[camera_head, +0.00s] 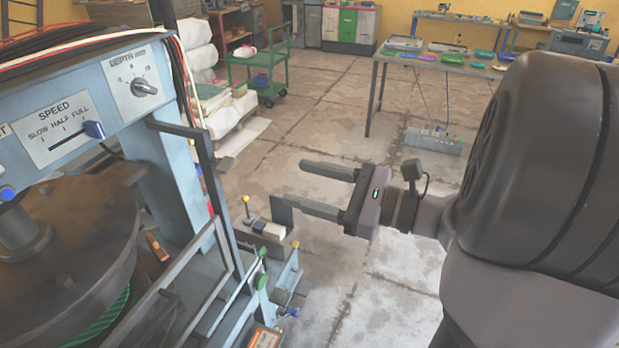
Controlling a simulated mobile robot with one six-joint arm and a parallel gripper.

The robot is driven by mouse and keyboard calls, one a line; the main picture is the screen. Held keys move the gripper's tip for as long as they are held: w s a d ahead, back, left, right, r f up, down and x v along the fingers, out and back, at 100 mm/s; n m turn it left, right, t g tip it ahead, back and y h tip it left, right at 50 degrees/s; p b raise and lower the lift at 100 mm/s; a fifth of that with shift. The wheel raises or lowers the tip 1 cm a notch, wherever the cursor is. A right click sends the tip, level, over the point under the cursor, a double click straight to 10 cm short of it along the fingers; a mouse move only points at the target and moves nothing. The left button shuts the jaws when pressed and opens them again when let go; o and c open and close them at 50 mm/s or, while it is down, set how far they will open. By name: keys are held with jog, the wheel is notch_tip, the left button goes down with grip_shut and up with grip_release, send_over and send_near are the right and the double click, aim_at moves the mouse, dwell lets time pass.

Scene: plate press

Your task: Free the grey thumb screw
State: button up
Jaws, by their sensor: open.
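I cannot pick out a grey thumb screw with certainty on the blue press (180,190) at the left. A dark upright plate (282,214) stands by the pale block. My gripper (288,184) is open, with nothing seen between its fingers. It points left, and its lower fingertip appears close to the dark plate; I cannot tell whether they touch.
The press's upright bars and dark drum (65,260) fill the left side. The control panel carries a depth dial (144,87) and a speed slider (93,130). A green cart (258,68) and a table with coloured trays (440,62) stand farther back. Floor between is mostly clear.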

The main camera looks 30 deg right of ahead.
jog(key=shift+s+d, duration=0.3)
jog(key=shift+s, duration=0.2)
jog(key=m+p, duration=2.3)
jog(key=m, duration=1.3)
send_near(231, 166)
jog(key=x, duration=0.9)
jog(key=shift+w+a, duration=0.15)
